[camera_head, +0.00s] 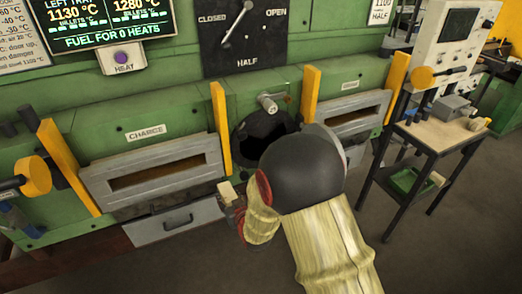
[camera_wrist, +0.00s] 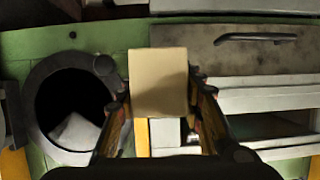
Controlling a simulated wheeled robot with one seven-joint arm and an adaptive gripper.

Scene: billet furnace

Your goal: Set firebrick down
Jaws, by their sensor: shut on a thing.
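The firebrick (camera_wrist: 158,75) is a pale cream block, held between the two fingers of my gripper (camera_wrist: 160,104) in the wrist view. In the head view the firebrick (camera_head: 227,191) shows small at the tip of my gripper (camera_head: 233,203), in front of the green furnace and beside the left hatch. My gripper is shut on it, and the brick looks clear of any surface. My arm hides part of the furnace front to its right.
A round dark port (camera_head: 262,137) opens in the furnace front; the wrist view shows a pale piece inside it (camera_wrist: 76,131). A charge hatch (camera_head: 155,172) with a grey drawer (camera_head: 173,221) below is at left. A small bench (camera_head: 440,130) with objects stands right. Floor is clear.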

